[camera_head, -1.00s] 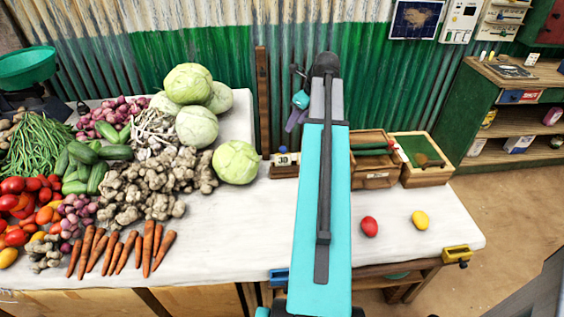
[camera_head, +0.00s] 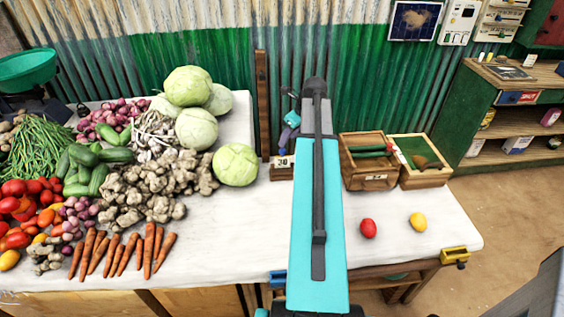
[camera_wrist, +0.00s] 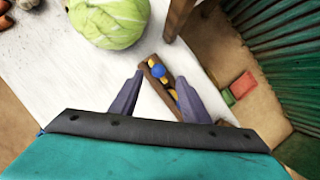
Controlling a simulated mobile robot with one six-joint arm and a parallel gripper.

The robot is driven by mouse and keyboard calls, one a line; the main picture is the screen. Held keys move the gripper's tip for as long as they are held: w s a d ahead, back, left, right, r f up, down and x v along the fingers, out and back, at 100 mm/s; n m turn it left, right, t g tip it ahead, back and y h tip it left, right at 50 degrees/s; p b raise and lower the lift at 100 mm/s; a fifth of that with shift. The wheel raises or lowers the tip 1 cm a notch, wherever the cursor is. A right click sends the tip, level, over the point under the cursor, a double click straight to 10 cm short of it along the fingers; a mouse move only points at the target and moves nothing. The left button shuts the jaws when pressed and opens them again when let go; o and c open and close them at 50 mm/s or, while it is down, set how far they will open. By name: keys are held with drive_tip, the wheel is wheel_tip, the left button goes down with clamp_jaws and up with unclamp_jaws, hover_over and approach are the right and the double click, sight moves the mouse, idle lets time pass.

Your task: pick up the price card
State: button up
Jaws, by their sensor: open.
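The price card (camera_head: 283,162) is a small white card with dark figures. It stands upright at the front of a low wooden holder (camera_head: 281,174), right of the cabbage on the white table. My gripper (camera_head: 287,140) is open and empty, just above and behind the card, with part of the arm covering the holder's right side. In the wrist view, my gripper (camera_wrist: 160,77) has one finger on each side of the wooden holder (camera_wrist: 172,106), which carries a blue knob and yellow pieces. I cannot make out the card's face in the wrist view.
A cabbage (camera_head: 235,165) sits close left of the holder. A wooden post (camera_head: 262,105) stands behind it, before the corrugated wall. Two wooden boxes (camera_head: 375,183) stand right of my arm. A red item (camera_head: 368,228) and a yellow item (camera_head: 418,222) lie in front.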

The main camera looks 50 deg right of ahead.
sight(283, 149)
drive_tip(key=shift+w+f, duration=0.15)
drive_tip(key=shift+f, duration=0.3)
drive_tip(key=shift+a+f, duration=0.1)
drive_tip(key=shift+f, duration=0.05)
drive_tip(key=shift+p+x, duration=1.05)
drive_tip(key=shift+x, duration=1.4)
drive_tip(key=shift+c, duration=0.4)
clamp_jaws()
